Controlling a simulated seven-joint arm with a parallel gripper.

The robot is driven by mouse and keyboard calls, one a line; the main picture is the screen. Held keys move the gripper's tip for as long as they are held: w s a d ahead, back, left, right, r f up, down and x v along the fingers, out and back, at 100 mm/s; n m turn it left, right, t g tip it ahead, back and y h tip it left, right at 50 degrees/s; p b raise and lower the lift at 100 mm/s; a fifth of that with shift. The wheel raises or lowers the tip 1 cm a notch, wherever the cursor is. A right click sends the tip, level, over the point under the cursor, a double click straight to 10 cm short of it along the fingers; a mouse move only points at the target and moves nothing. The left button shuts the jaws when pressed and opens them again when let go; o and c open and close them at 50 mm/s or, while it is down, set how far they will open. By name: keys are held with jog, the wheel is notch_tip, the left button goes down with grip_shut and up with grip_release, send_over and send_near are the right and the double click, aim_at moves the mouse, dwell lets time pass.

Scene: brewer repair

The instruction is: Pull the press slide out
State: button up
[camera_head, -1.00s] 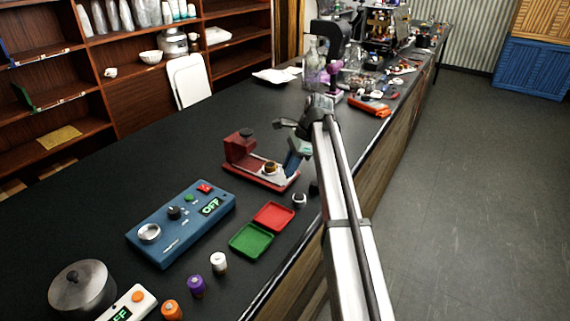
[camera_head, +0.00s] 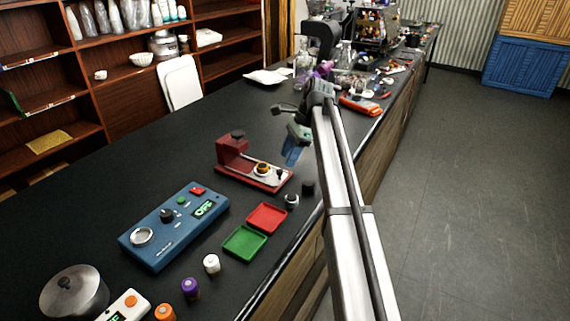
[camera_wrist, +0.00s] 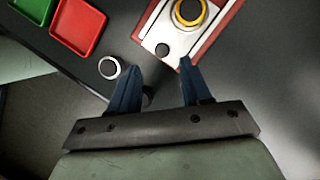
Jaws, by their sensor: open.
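The red press (camera_head: 230,150) stands on the dark counter. Its pale slide (camera_head: 272,178) lies along the red base, clear of the press head, and carries a brass-ringed round seat (camera_head: 262,168) and a small dark knob (camera_head: 279,174). In the wrist view the slide (camera_wrist: 165,28), ringed seat (camera_wrist: 189,12) and knob (camera_wrist: 162,49) show just ahead of the fingers. My gripper (camera_head: 292,152) is open and empty, with blue fingers, above the slide's outer end. In the wrist view my gripper (camera_wrist: 160,66) has its fingertips apart, with the knob beyond the gap; contact cannot be told.
A white-ringed dark piece (camera_head: 292,201) and a black cylinder (camera_head: 308,187) stand near the press. Red (camera_head: 267,217) and green (camera_head: 245,241) trays and a blue control box (camera_head: 174,226) lie nearer. The counter behind the press is clear.

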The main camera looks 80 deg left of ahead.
jog(key=v, duration=0.9)
jog(key=shift+f, duration=0.1)
